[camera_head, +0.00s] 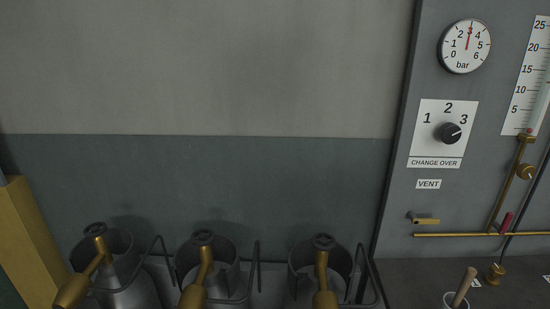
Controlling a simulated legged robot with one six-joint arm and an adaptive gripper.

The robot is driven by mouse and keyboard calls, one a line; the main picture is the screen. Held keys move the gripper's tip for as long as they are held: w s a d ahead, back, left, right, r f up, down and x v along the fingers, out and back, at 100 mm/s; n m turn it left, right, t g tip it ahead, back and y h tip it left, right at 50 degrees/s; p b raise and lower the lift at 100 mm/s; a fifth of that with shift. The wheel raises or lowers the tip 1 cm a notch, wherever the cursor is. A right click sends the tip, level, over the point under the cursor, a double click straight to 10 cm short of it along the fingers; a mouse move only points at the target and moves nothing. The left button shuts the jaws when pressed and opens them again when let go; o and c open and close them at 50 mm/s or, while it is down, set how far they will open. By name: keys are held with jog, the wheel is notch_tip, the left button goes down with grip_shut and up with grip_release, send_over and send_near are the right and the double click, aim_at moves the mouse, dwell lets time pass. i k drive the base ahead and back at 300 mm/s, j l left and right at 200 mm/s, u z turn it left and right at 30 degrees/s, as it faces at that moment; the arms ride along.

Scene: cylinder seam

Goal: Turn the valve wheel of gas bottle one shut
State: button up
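Three grey gas bottles stand in a row along the bottom of the head view: a left one (125,287), a middle one (232,285) and a right one (303,286). A brass fitting slopes down toward the viewer under each wheel. I see no number on any bottle, so I cannot tell which is bottle one. Whether a wheel is open or shut does not show. My gripper is not in view.
Dark rails (257,262) run around the bottles. A yellow post (28,240) stands at left. The right panel carries a gauge (465,45) near 3 bar, a change-over knob (447,132) toward 3, a vent lever (424,220) and a red handle (506,222). Wall above the bottles is bare.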

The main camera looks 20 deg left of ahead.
aim_at(97, 232)
jog(key=k+j+u, duration=0.15)
jog(key=u, duration=0.3)
jog(key=k+j+u, duration=0.1)
jog(key=u, duration=0.35)
jog(key=l+u, duration=0.1)
jog(key=u, duration=0.3)
jog(key=i+l+u, duration=0.1)
jog(key=u, duration=0.35)
jog(key=l+u, duration=0.2)
jog(key=u, duration=0.2)
jog(key=i+j+z, duration=0.35)
jog(key=i+j, duration=0.2)
jog(key=j, duration=0.35)
